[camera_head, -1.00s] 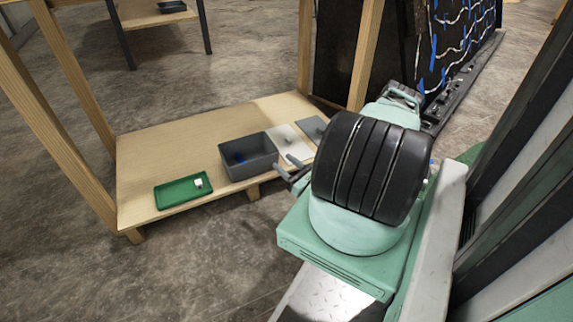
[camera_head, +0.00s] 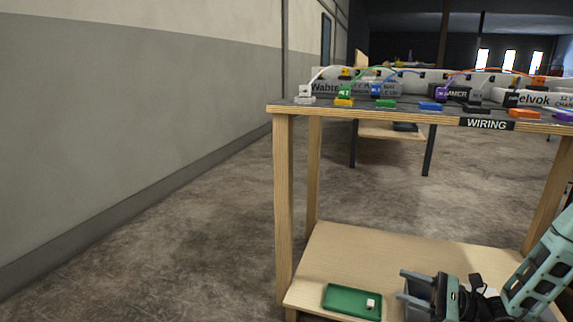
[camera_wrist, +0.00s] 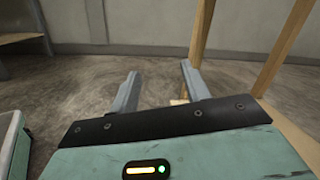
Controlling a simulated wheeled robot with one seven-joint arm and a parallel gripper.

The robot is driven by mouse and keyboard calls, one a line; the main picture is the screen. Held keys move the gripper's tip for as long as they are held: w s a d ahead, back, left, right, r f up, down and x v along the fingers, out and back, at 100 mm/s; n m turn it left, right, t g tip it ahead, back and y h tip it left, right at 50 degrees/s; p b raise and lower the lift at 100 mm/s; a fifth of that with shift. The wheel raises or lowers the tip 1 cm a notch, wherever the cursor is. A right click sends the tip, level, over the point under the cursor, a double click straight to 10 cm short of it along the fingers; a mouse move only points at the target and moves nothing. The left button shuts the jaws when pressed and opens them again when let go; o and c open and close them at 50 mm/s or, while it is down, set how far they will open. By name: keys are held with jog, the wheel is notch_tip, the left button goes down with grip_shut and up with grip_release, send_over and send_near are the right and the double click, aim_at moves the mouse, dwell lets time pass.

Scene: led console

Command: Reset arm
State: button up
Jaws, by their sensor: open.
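My gripper (camera_head: 402,284) shows at the lower right of the head view, in front of the lower shelf (camera_head: 345,250), with its fingers pointing left. In the wrist view my gripper (camera_wrist: 159,68) has its two grey fingers well apart, with nothing between them. It is open and empty. My teal arm comes in from the right edge of the head view. My gripper and arm hide most of a grey bin there.
The table's upper top (camera_head: 400,114) carries coloured connectors, wires and a "WIRING" label (camera_head: 487,124). Wooden posts (camera_head: 284,210) bound the shelf. Left of the table, open floor (camera_head: 170,230) runs to a grey wall (camera_head: 130,120). A wooden post (camera_wrist: 287,50) stands right of my gripper in the wrist view.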

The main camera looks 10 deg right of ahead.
jog(key=s+a+r+n+g+h+p, duration=0.15)
jog(key=s+a+r+n+g, duration=0.25)
jog(key=a+r+n+g, duration=0.45)
jog(key=s+a+r+n+g+h+p, duration=0.1)
jog(key=s+a+r+n+g+h, duration=0.15)
jog(key=s+a+n+g, duration=0.5)
jog(key=s+a+r+n+t+h+p, duration=0.3)
jog(key=s+a+r+n+t+h, duration=0.2)
jog(key=s+a+r+n+h, duration=0.8)
notch_tip(320, 180, up, 36)
jog(key=w+d+y+p, duration=0.2)
jog(key=p, duration=3.6)
jog(key=shift+w+d+r+n+g, duration=0.2)
jog(key=shift+w+d+n+g, duration=0.05)
jog(key=shift+w+n+g, duration=0.1)
